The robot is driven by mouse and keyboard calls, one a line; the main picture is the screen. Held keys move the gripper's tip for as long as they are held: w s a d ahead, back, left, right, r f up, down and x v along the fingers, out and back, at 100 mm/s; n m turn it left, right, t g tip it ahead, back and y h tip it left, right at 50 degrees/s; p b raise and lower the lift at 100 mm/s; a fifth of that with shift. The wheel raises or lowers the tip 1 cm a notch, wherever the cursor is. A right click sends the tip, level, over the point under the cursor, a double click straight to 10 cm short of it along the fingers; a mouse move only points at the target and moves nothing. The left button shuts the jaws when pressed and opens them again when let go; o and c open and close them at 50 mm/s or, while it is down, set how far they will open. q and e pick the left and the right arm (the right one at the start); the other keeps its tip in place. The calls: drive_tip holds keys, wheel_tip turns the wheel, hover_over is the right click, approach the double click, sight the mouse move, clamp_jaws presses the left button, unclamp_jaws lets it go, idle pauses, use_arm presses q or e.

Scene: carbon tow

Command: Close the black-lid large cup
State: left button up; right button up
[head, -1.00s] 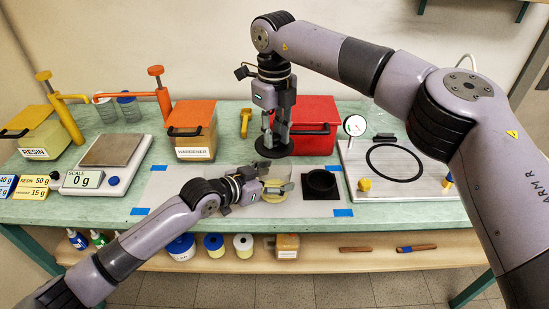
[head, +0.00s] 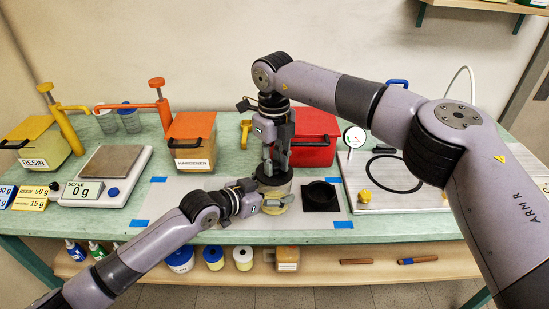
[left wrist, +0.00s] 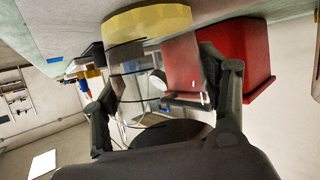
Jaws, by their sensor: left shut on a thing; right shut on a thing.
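The large cup (head: 281,191) is clear with a pale yellow content and stands upright on the light mat. The black lid (head: 272,176) is at the cup's top, and seems level; whether it is fully seated I cannot tell. My right gripper (head: 274,166) points down and is shut on the lid. My left gripper (head: 272,203) reaches in from the left and is shut around the cup's lower part. In the left wrist view the cup (left wrist: 148,22) shows inverted between my left fingers (left wrist: 165,95), its yellow part at the top.
A black square block with a round hole (head: 321,197) stands close right of the cup. The red box (head: 315,138) is behind, the hardener box (head: 191,143) to the left. A scale (head: 80,191) and a plate with a gauge (head: 400,205) stand farther out. The mat's left part is clear.

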drive_tip(key=shift+f, duration=0.3)
drive_tip(key=shift+f, duration=0.6)
idle(0.4)
drive_tip(key=o, duration=0.8)
drive_tip(key=shift+c, duration=0.2)
wheel_tip(320, 180, up, 12)
